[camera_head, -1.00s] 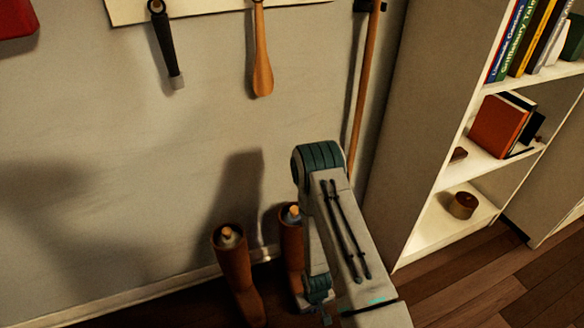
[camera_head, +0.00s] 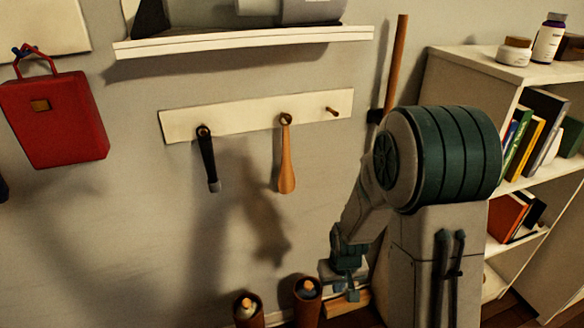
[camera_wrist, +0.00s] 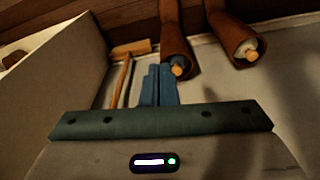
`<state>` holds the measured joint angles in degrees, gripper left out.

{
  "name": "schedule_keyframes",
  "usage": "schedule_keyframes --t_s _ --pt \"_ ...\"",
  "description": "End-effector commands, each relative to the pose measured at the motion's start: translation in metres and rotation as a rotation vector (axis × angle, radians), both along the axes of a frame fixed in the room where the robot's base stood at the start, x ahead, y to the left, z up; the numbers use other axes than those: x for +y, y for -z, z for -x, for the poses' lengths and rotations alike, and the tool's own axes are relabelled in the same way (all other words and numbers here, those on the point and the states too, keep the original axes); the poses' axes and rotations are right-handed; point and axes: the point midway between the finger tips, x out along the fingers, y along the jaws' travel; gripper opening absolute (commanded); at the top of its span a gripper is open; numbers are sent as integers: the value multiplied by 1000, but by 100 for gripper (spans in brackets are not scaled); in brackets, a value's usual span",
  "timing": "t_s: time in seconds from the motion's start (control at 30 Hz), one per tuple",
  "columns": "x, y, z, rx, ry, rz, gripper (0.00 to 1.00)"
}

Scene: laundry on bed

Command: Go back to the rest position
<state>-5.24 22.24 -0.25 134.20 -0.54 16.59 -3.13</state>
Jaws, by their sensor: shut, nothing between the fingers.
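My gripper (camera_wrist: 159,85) is in the lower middle of the wrist view, with its blue fingers together and nothing held between them. In the head view my gripper (camera_head: 350,288) hangs low in front of the wall, at the end of my bent grey and teal arm. It is near a pair of brown boots; the right boot (camera_head: 307,300) is just left of it and the left boot (camera_head: 248,312) is farther left. Both boots also show upside down in the wrist view, one (camera_wrist: 175,45) close beyond the fingers.
A white bookshelf (camera_head: 470,68) stands at the right. A rack (camera_head: 245,115) holds a dark-handled tool (camera_head: 208,160) and a wooden shoehorn (camera_head: 286,165). A red bag (camera_head: 55,120) hangs at the left. A wall shelf (camera_head: 245,40) is above. A broom handle (camera_head: 396,65) stands behind my arm.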

Motion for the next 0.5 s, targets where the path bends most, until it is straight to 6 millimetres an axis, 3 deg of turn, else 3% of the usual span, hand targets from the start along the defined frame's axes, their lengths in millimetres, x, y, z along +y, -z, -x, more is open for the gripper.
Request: schedule_keyframes --t_s 0.03,0.1,0.5 --pt "-2 -43 2 -17 11 -2 0" --pt "-5 -80 8 -26 24 -4 0" --pt "-21 -274 68 -84 103 -13 0"
